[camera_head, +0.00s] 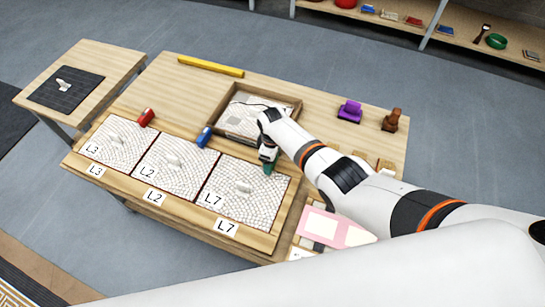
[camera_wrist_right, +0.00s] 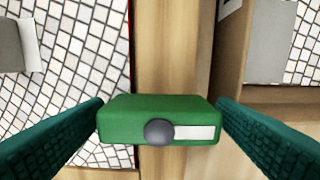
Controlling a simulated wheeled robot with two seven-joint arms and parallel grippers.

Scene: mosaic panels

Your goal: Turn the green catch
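The green catch (camera_wrist_right: 160,112) is a green block with a dark grey round knob and a white bar on its face. It lies across a wooden strip in the right wrist view. My right gripper (camera_wrist_right: 160,128) has one dark teal finger against each end of the catch, with no clear gap, so it looks shut on it. In the head view this gripper (camera_head: 269,163) is at the upper right corner of the L7 panel (camera_head: 255,208), where it mostly hides the catch. My left gripper is not in view.
A red catch (camera_head: 146,118) and a blue catch (camera_head: 204,137) sit along the panels' far edge. A wooden tray (camera_head: 285,97) is just behind my right gripper. Purple (camera_head: 350,111) and brown (camera_head: 391,120) objects stand on the table's right side. A yellow bar (camera_head: 211,66) lies at the back.

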